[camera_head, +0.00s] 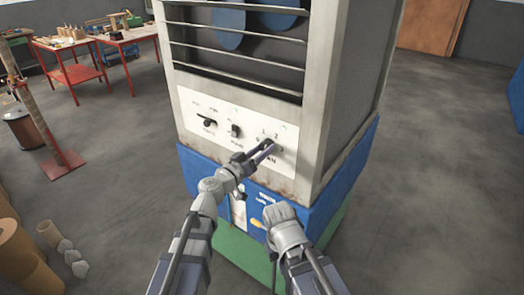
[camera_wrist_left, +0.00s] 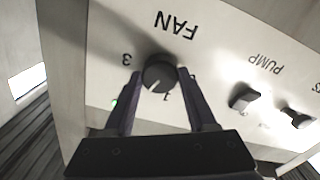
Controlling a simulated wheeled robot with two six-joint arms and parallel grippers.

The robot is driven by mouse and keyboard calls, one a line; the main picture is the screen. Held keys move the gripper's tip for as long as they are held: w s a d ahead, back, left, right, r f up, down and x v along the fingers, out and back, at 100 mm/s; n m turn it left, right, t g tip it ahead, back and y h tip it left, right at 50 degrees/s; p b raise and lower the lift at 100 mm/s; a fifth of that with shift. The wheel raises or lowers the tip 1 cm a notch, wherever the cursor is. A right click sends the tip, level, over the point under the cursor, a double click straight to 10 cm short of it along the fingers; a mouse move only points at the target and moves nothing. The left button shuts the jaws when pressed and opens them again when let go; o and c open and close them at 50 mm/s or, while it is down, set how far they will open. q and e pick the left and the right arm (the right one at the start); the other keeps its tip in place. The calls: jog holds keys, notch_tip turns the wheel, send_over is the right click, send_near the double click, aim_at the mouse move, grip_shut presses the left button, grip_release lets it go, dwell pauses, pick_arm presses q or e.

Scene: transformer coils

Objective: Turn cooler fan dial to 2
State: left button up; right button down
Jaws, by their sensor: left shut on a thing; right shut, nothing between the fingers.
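The cooler (camera_head: 232,128) stands ahead with a white control panel. Its fan dial (camera_wrist_left: 158,73) is a round dark knob under the word FAN, which appears upside down in the left wrist view. My left gripper (camera_head: 266,149) is shut on this dial, one finger on each side, also seen in the left wrist view (camera_wrist_left: 157,80). The dial's white mark points down and slightly left there, close to the 1; the 3 is at left, and the 2 is hidden by a finger. My right gripper (camera_head: 282,214) is low before the blue base, its fingertips not clearly visible.
Two other knobs (camera_head: 234,130) (camera_head: 208,122) sit left of the fan dial; the nearer is labelled PUMP. The cooler's blue base (camera_head: 345,170) is below. Floor at right is clear.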

pick_arm(q)
jog(key=shift+s+m, duration=0.1)
jog(key=shift+m, duration=0.9)
jog(key=o, duration=1.4)
